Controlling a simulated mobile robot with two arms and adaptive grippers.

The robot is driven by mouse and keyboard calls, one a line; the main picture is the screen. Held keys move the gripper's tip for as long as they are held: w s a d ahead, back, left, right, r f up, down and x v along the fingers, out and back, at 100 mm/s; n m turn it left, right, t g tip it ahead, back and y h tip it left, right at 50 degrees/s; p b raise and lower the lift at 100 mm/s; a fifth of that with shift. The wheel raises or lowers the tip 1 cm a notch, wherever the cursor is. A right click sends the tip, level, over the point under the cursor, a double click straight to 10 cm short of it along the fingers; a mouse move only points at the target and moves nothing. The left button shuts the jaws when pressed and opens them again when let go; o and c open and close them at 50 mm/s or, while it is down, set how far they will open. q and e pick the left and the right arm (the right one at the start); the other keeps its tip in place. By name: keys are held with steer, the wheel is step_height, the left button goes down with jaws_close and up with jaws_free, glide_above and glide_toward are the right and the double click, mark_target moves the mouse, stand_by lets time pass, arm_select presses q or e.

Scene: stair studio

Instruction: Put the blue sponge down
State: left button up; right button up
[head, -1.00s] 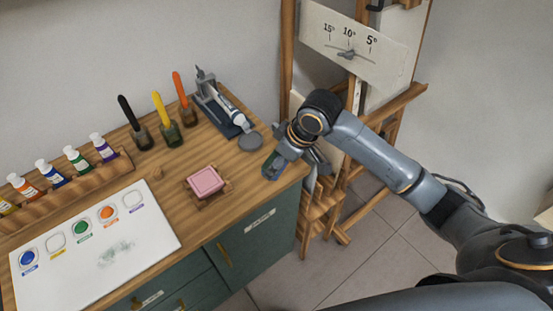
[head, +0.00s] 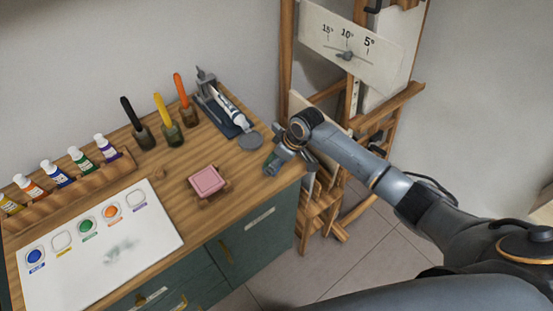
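My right gripper (head: 274,164) points down and left over the right end of the wooden table, beside a round grey disc. A small dark teal patch shows at its fingers; I cannot tell whether it is a held sponge or part of the gripper. I cannot make out its finger gap. No clearly blue sponge is visible. A pink block, perhaps a sponge (head: 206,181), lies on a small wooden holder left of the gripper, apart from it. My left gripper is not in view.
A paint-tube stand (head: 222,104) and several upright handled tools (head: 165,121) stand at the back. A rack of paint bottles (head: 70,186) and a white palette sheet (head: 160,237) lie left. An easel (head: 345,120) stands right. Bare wood (head: 180,165) surrounds the pink block.

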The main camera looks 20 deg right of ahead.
steer(key=shift+f, duration=0.1)
steer(key=o, duration=1)
steer(key=b+v, duration=0.1)
steer(key=v, duration=1.1)
